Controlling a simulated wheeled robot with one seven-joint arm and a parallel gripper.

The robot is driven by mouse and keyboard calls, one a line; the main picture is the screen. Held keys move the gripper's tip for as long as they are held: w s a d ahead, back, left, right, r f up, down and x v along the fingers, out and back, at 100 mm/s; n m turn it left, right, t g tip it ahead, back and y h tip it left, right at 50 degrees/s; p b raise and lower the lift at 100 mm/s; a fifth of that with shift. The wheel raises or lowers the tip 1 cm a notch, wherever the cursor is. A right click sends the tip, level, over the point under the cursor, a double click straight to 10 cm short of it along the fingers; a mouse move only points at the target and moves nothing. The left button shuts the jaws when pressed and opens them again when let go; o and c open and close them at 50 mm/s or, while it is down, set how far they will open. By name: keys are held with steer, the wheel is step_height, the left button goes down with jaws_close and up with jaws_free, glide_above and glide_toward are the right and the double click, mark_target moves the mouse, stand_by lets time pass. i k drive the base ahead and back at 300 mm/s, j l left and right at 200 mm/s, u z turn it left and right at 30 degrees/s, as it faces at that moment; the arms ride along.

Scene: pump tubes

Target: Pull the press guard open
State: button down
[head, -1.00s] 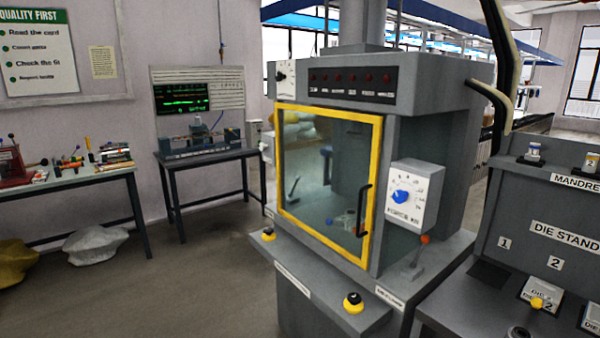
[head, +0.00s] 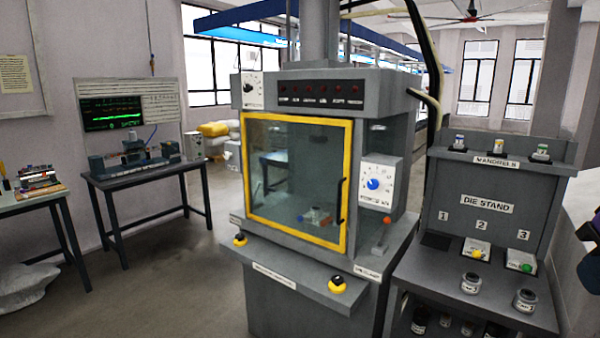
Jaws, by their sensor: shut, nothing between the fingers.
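The press guard (head: 349,150) is a yellow-framed clear door on the front of the grey press (head: 390,92). It looks closed, its frame lying flat against the front opening. A black vertical handle (head: 340,201) is on its right side. Through the pane I see a small fixture inside the press, partly blurred by reflections. My gripper is not in view, so its place relative to the handle does not show.
A control box with a blue dial (head: 373,184) and an orange-tipped lever (head: 384,236) sit right of the guard. Yellow-based buttons (head: 337,285) stand on the front ledge. The die stand (head: 487,207) is close on the right. Open floor lies to the left.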

mark_target(348, 124)
steer(key=u, duration=0.55)
steer(key=i+j+u, duration=0.1)
steer(key=i, duration=0.9)
